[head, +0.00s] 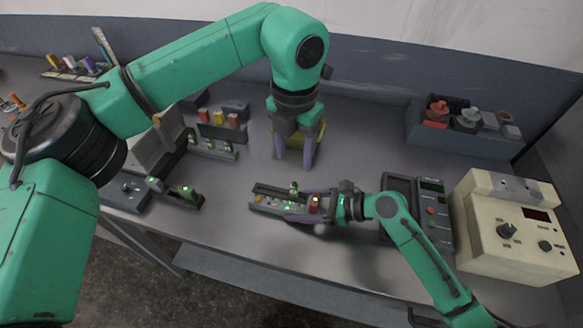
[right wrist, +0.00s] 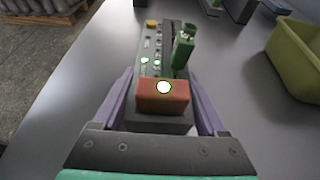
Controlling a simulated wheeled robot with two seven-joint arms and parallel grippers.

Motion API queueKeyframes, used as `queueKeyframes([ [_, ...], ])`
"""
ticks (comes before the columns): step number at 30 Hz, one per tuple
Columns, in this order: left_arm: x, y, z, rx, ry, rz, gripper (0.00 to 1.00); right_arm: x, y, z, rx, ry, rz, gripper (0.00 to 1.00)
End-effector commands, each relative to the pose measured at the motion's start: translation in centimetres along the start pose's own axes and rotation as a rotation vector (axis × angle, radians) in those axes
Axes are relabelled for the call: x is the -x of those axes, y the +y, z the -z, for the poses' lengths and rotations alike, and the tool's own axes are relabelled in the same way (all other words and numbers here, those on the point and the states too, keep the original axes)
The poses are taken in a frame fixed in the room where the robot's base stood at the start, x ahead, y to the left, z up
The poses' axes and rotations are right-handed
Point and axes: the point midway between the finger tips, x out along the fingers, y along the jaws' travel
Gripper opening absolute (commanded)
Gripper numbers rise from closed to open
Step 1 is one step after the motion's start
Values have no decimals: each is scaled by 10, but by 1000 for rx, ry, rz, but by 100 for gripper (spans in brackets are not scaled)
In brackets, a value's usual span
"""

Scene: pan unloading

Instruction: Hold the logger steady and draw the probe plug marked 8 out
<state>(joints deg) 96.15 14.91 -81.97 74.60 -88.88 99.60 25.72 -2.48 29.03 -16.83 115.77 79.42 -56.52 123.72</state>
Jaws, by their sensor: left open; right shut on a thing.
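The logger (head: 270,206) is a long dark box on the grey table, with a row of sockets, small green lights and a red end block (right wrist: 163,97). A green plug (head: 293,188) stands up from it; it also shows in the right wrist view (right wrist: 183,48). No number is legible on it. My right gripper (head: 308,206) is shut on the logger at its red end, with a purple finger along each side in the right wrist view. My left gripper (head: 294,160) is open and empty, pointing down behind the logger and apart from the plug.
A yellow-green bin (right wrist: 298,55) stands behind the logger, partly hidden by my left gripper in the head view. Similar dark units (head: 183,198) lie to the left. A handheld meter (head: 433,205) and a cream instrument box (head: 515,235) stand right. A grey tray (head: 425,132) is at back right.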

Motion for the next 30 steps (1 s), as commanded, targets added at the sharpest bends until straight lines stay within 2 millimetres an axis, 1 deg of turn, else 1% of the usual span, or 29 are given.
queueKeyframes([
  [1, -3, -1, 2, -164, -7, -2, 60, 0, 0, 0, 0, 0, 0, 0],
  [2, -5, -2, 3, -278, -12, -4, 60, 0, 0, 0, 0, 0, 0, 0],
  [3, -7, -2, 4, -429, -20, -11, 60, 0, 0, 0, 0, 0, 0, 0],
  [8, -13, -4, 9, -1030, -47, -46, 60, 0, 0, 0, 0, 0, 0, 0],
  [9, -15, -4, 10, -1179, -53, -58, 60, 0, 0, 0, 0, 0, 0, 0],
  [11, -17, -4, 11, -1400, -59, -81, 60, 0, 0, 0, 0, -1, 0, 0],
  [12, -18, -5, 12, -1549, -62, -98, 60, 0, 0, 0, 0, -1, 0, 0],
  [14, -19, -5, 13, -1769, -63, -127, 60, 0, 0, 0, 0, -1, 0, 0],
  [15, -20, -4, 13, -1914, -60, -149, 60, 0, 0, 0, 0, -1, 0, 0],
  [17, -21, -4, 14, -2129, -53, -185, 60, 0, 0, 0, 0, -1, 0, 0],
  [18, -22, -4, 15, -2266, -44, -211, 60, 0, 0, 0, 0, -1, 0, 0],
  [21, -22, -3, 16, -2554, -16, -269, 60, 0, 0, 0, 0, -1, 0, 0],
  [24, -22, -2, 16, -2740, 11, -311, 60, 0, 0, 0, 0, -1, 0, 0],
  [25, -22, -2, 16, -2776, 17, -319, 60, 0, 0, 0, 0, -1, 0, 0],
  [28, -25, -2, 16, -2836, 28, -331, 60, 0, 0, 0, 0, -1, 0, 0],
  [30, -32, -1, 14, -2842, 29, -330, 60, 0, 0, 0, 0, -1, 0, 0],
])
